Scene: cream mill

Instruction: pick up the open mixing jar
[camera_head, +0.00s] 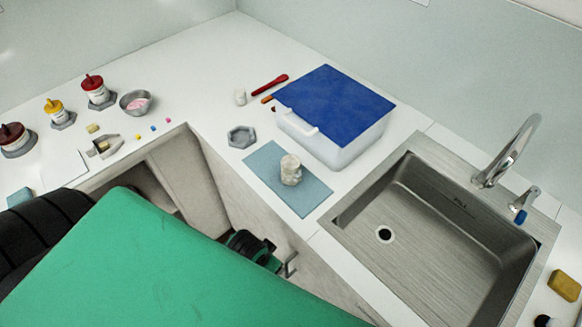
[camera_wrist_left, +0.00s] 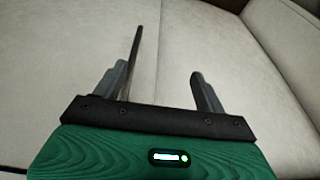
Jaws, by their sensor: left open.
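A pale, cream-white jar (camera_head: 291,170) stands upright on the blue-grey mat (camera_head: 262,165) on the counter, in front of the blue-lidded box. Its top looks open, though it is small in the picture. My left gripper (camera_wrist_left: 157,70) is open and empty in the left wrist view, facing pale cabinet fronts. The jar is not in that wrist view. In the head view, a green and black gripper part, apparently of my left arm, shows below the counter edge, lower than the mat and apart from the jar. My right gripper is not seen.
A clear box with a blue lid (camera_head: 335,100) stands behind the mat. A grey hexagonal holder (camera_head: 241,136) is left of it. The sink (camera_head: 440,230) is at right. Lidded jars and a bowl (camera_head: 136,103) stand at left. The counter edge lies below the mat.

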